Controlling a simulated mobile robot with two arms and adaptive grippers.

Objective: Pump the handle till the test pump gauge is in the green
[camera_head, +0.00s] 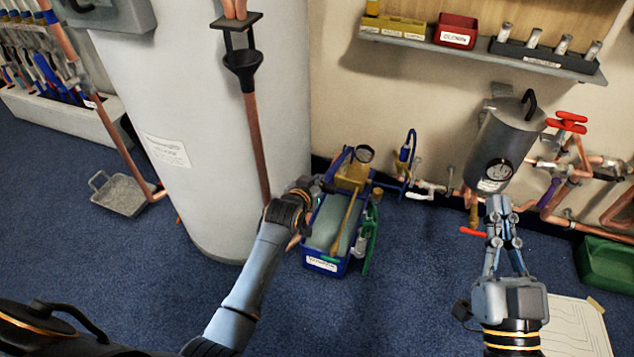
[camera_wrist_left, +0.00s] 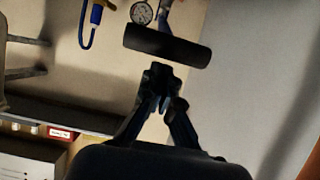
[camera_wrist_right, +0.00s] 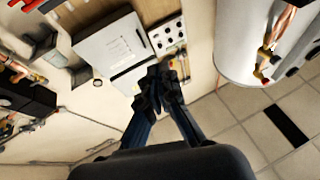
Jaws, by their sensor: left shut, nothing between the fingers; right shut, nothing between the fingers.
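The test pump is a blue water-filled tank (camera_head: 314,262) on the floor, with a brass body (camera_head: 351,176) at its back. Its round gauge (camera_head: 364,153) sits on top; the needle is too small to read. A long brass-coloured lever (camera_head: 346,222) slopes over the tank. My left gripper (camera_head: 312,187) is shut and empty at the tank's left side. In the left wrist view, a dark bar (camera_wrist_left: 167,45) lies just beyond its fingertips (camera_wrist_left: 162,100), with a gauge (camera_wrist_left: 141,13) behind it. I cannot tell whether they touch. My right gripper (camera_head: 498,208) is shut and empty, away from the pump.
A white cylinder (camera_head: 230,110) stands left of the pump. A grey canister (camera_head: 503,140) with a dial and copper pipes with red valves (camera_head: 567,121) are on the right. A wall shelf (camera_head: 480,52) is above. A green tray (camera_head: 606,266) sits far right.

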